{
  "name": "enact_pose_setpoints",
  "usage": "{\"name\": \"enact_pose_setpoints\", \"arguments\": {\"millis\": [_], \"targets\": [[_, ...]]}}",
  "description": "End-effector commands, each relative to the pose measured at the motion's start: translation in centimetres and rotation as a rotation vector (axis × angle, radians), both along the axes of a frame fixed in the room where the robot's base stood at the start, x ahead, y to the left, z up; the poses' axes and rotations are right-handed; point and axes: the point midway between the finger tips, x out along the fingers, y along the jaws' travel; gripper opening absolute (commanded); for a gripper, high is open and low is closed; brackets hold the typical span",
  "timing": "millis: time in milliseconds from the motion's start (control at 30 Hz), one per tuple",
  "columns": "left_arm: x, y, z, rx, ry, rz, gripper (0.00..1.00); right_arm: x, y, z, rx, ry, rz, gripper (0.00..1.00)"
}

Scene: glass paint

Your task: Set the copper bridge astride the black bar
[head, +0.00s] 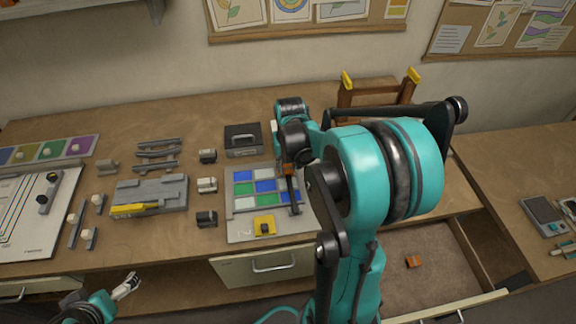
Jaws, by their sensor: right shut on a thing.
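My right gripper (288,164) points down over the right edge of the grey panel with coloured squares (234,206). It is shut on the copper bridge (289,170), a small orange-brown piece mostly hidden by the gripper. The black bar (294,198) runs lengthwise along the panel's right side, just below the bridge in the picture. I cannot tell whether the bridge touches the bar. My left gripper (127,286) is low at the left, in front of the bench and away from these things; its jaw opening is unclear.
Several small clamps and a grey fixture (150,193) lie left. An open drawer (440,285) at right holds a small orange piece (413,261).

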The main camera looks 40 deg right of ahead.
Motion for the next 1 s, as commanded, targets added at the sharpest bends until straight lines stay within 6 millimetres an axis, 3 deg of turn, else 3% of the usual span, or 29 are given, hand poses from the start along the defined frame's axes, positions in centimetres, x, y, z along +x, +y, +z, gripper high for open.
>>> {"name": "enact_pose_setpoints", "arguments": {"millis": [367,800,833,900,1000], "targets": [[0.0,0.0,-0.2,0.000,0.000,0.000,1.00,0.0,0.0,-0.2,0.000,0.000,0.000,0.00],[0.0,0.0,-1.6,0.000,0.000,0.000,1.00,0.0,0.0,-2.0,0.000,0.000,0.000,0.00],[0.0,0.0,-1.5,0.000,0.000,0.000,1.00,0.0,0.0,-1.8,0.000,0.000,0.000,0.35],[0.0,0.0,-1.4,0.000,0.000,0.000,1.00,0.0,0.0,-1.8,0.000,0.000,0.000,0.51],[0.0,0.0,-1.4,0.000,0.000,0.000,1.00,0.0,0.0,-1.8,0.000,0.000,0.000,0.51]]}}
